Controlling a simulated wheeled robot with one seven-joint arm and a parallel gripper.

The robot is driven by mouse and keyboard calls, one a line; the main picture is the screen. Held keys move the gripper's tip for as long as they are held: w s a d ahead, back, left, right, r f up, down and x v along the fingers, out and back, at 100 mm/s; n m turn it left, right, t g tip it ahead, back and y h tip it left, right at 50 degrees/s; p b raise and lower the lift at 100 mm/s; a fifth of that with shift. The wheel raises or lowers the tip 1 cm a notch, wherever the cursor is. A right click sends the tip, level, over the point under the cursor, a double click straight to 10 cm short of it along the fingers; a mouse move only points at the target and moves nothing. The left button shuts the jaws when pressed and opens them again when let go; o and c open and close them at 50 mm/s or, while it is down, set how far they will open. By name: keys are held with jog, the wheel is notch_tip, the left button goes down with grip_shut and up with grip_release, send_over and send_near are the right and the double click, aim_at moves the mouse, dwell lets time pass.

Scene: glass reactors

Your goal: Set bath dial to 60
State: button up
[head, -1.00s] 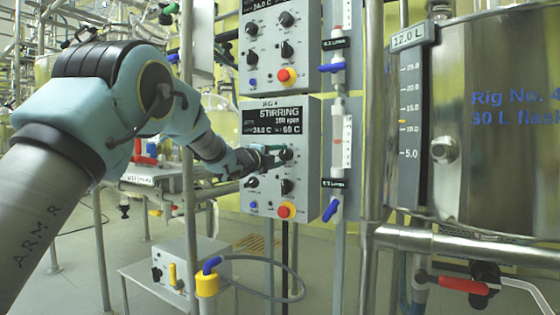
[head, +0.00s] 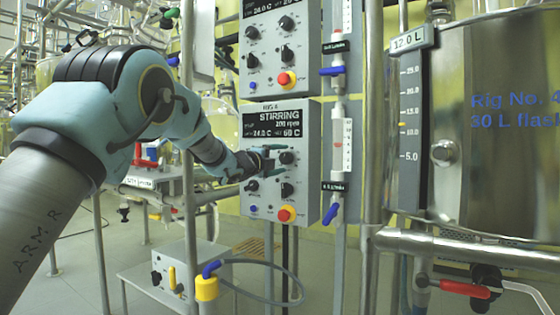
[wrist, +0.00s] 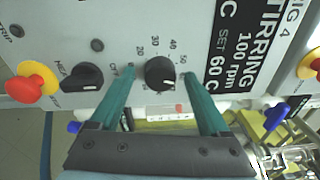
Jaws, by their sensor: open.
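The bath dial is a black round knob (wrist: 160,72) on the grey Rig 4 control box; it also shows in the head view (head: 287,157). Part of its number scale, up to 50, is legible in the wrist view. Its white mark sits at the lower right there, past the 50. The display (wrist: 228,62) reads SET 60 C. My gripper (head: 268,155) is open, just left of the dial in the head view. In the wrist view its two green fingers (wrist: 158,76) lie on either side of the dial, with gaps between them and it.
A black HEAT knob (wrist: 82,78) and a red and yellow stop button (head: 286,213) lie below the dial on the same box. A similar box (head: 280,45) hangs above. A steel post (head: 188,120) stands beside my arm. A steel vessel (head: 500,120) stands at the right.

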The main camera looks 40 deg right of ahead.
jog(key=shift+a, duration=0.1)
jog(key=s+a, duration=0.2)
jog(key=a, duration=0.8)
jog(key=shift+a+f+p, duration=0.2)
jog(key=shift+a+p, duration=0.05)
jog(key=shift+p, duration=0.05)
